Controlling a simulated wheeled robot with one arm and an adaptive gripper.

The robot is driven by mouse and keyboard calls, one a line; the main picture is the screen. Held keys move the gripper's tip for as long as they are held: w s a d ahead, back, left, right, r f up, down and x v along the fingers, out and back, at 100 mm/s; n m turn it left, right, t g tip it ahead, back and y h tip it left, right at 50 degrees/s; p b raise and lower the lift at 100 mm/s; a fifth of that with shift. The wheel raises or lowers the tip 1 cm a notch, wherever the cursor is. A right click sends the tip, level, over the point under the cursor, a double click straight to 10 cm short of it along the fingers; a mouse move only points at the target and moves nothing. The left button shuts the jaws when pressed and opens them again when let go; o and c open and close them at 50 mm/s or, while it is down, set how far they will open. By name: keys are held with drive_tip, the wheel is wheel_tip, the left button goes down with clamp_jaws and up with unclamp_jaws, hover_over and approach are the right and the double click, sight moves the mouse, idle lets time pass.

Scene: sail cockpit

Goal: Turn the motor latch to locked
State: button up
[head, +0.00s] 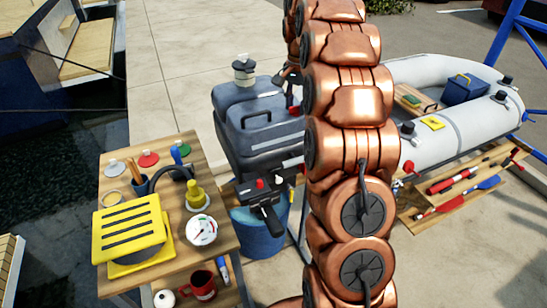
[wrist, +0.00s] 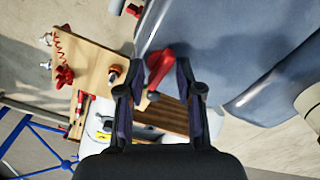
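The outboard motor (head: 262,120), grey-blue with a dark carry handle, stands left of my arm in the head view. Its grey-blue casing (wrist: 225,50) fills the upper right of the wrist view. A red lever (wrist: 159,62), which looks like the motor latch, lies between the two fingers of my gripper (wrist: 158,78). In the head view a small red part (head: 294,107) shows at the motor's right side, partly hidden by my arm. Most of my gripper is hidden there.
A wooden table (head: 222,240) with a yellow slotted box (head: 130,230), gauge (head: 201,231) and red mug (head: 202,284) stands front left. A grey inflatable boat (head: 450,130) lies right, beside a wooden board with tools (head: 470,185). A blue bucket (head: 262,235) sits under the motor.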

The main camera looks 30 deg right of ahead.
sight(296, 106)
drive_tip(key=n+p, duration=0.1)
drive_tip(key=n, duration=0.1)
drive_tip(key=n+p, duration=0.3)
drive_tip(key=shift+r+n, duration=0.25)
drive_tip(key=shift+n, duration=0.15)
drive_tip(key=n+p, duration=0.4)
drive_tip(key=shift+p, duration=0.35)
drive_tip(key=shift+f+n+p, duration=0.15)
drive_tip(key=shift+n+p, duration=0.85)
drive_tip(key=shift+p, duration=0.15)
drive_tip(key=shift+w+r+b, duration=0.1)
drive_tip(key=shift+r+b, duration=0.1)
drive_tip(key=shift+b, duration=0.3)
drive_tip(key=shift+r+b, duration=1.2)
drive_tip(key=shift+r, duration=2.35)
drive_tip(key=s+a+f+n+g+b, duration=0.1)
drive_tip(key=s+a+f+b, duration=0.2)
drive_tip(key=s+a, duration=1.7)
drive_tip(key=shift+s+b, duration=0.6)
drive_tip(key=shift+s, duration=0.7)
